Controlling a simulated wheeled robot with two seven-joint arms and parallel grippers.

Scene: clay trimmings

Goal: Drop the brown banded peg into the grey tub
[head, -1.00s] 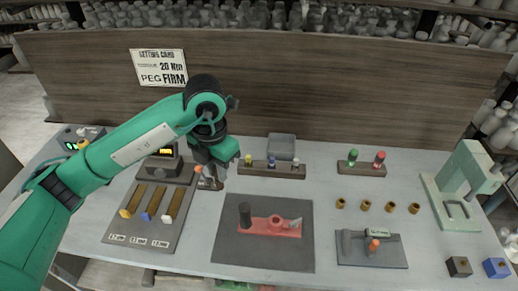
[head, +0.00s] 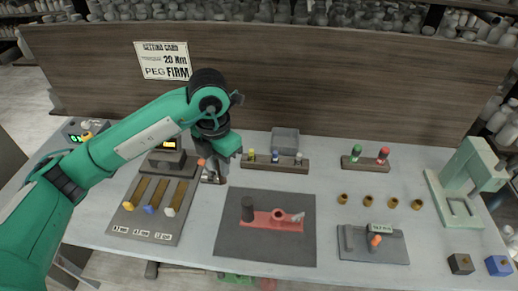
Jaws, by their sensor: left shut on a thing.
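The grey tub (head: 285,136) stands at the back of the table, behind the rack with yellow, blue and white tops. My left gripper (head: 214,168) is left of the tub, low over a small fixture (head: 213,180) with an orange knob. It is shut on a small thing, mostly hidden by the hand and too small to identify. I cannot pick out the brown banded peg clearly anywhere. My right gripper is not in view.
A second rack (head: 364,166) holds green- and red-topped pieces. Several brass sleeves (head: 367,200) and a pale green press (head: 460,185) stand at right.

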